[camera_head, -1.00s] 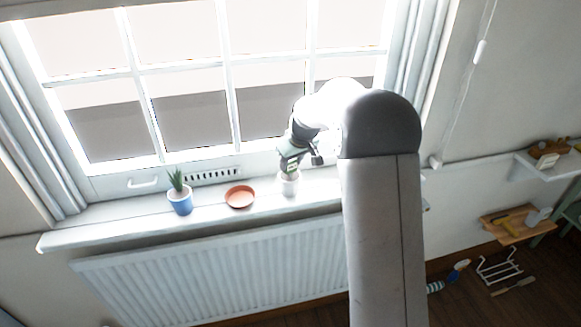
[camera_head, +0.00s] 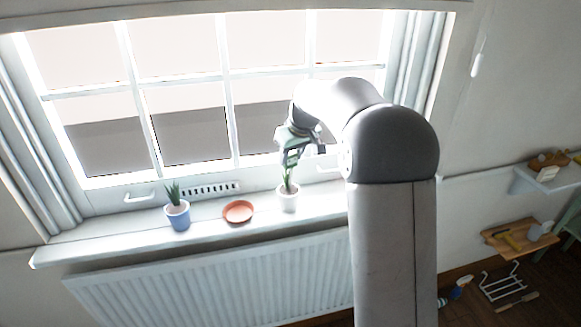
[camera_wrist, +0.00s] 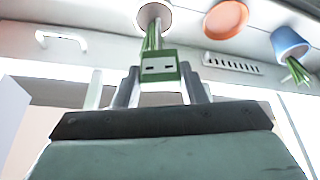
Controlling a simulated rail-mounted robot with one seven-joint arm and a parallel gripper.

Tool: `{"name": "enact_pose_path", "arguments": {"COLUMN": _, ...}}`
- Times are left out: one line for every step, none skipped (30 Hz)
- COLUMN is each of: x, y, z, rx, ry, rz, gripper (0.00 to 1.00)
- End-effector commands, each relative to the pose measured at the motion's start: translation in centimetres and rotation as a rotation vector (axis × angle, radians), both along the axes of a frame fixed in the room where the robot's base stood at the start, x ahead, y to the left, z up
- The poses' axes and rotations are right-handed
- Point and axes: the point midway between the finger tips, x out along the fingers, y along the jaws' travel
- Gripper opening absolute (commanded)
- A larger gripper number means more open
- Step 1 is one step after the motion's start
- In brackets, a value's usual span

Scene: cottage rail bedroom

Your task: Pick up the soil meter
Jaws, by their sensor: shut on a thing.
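In the head view my gripper (camera_head: 292,150) is above the sill in front of the window. Narrow green leaves rise from the white pot, just below or behind the meter. I cannot tell whether the meter's lower end is clear of them.
A terracotta saucer (camera_head: 238,211) and a blue pot with a spiky plant (camera_head: 177,215) stand to the left on the windowsill (camera_head: 110,246). The window is close behind my gripper. A white radiator (camera_head: 215,277) is below. Shelves with tools are at the far right.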

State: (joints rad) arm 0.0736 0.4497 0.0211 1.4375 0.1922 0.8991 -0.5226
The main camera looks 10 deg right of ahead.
Motion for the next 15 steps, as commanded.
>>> {"name": "enact_pose_path", "arguments": {"x": -1.1, "y": -0.5, "z": -0.5, "rx": 0.001, "ry": 0.003, "rz": -0.005, "gripper": 0.12}}
{"name": "enact_pose_path", "arguments": {"x": -1.7, "y": -0.7, "z": -0.5, "rx": 0.000, "ry": 0.003, "rz": -0.004, "gripper": 0.12}}
{"name": "enact_pose_path", "arguments": {"x": -2.5, "y": -1.0, "z": -0.5, "rx": 0.000, "ry": 0.003, "rz": -0.004, "gripper": 0.12}}
{"name": "enact_pose_path", "arguments": {"x": -3.1, "y": -1.3, "z": -0.5, "rx": 0.001, "ry": 0.003, "rz": -0.005, "gripper": 0.12}}
{"name": "enact_pose_path", "arguments": {"x": -3.8, "y": -1.6, "z": -0.5, "rx": 0.000, "ry": 0.002, "rz": -0.005, "gripper": 0.12}}
{"name": "enact_pose_path", "arguments": {"x": -4.8, "y": -1.9, "z": -0.5, "rx": 0.000, "ry": 0.002, "rz": -0.005, "gripper": 0.12}}
{"name": "enact_pose_path", "arguments": {"x": -5.6, "y": -2.2, "z": -0.6, "rx": 0.000, "ry": 0.002, "rz": -0.005, "gripper": 0.12}}
{"name": "enact_pose_path", "arguments": {"x": -6.3, "y": -2.6, "z": -0.5, "rx": 0.000, "ry": 0.002, "rz": -0.006, "gripper": 0.12}}
{"name": "enact_pose_path", "arguments": {"x": -7.4, "y": -3.0, "z": -0.6, "rx": -0.001, "ry": 0.002, "rz": -0.005, "gripper": 0.12}}
{"name": "enact_pose_path", "arguments": {"x": -8.2, "y": -3.3, "z": -0.6, "rx": -0.001, "ry": 0.002, "rz": -0.005, "gripper": 0.12}}
{"name": "enact_pose_path", "arguments": {"x": -9.0, "y": -3.6, "z": -0.6, "rx": 0.000, "ry": 0.001, "rz": -0.007, "gripper": 0.12}}
{"name": "enact_pose_path", "arguments": {"x": -10.1, "y": -4.0, "z": -0.6, "rx": 0.001, "ry": 0.001, "rz": -0.005, "gripper": 0.12}}
{"name": "enact_pose_path", "arguments": {"x": -10.8, "y": -4.2, "z": -0.6, "rx": 0.000, "ry": 0.002, "rz": -0.005, "gripper": 0.12}}
{"name": "enact_pose_path", "arguments": {"x": -11.5, "y": -4.5, "z": -0.6, "rx": 0.000, "ry": 0.002, "rz": -0.006, "gripper": 0.12}}
{"name": "enact_pose_path", "arguments": {"x": -12.3, "y": -4.8, "z": -0.5, "rx": -0.001, "ry": 0.002, "rz": -0.004, "gripper": 0.12}}
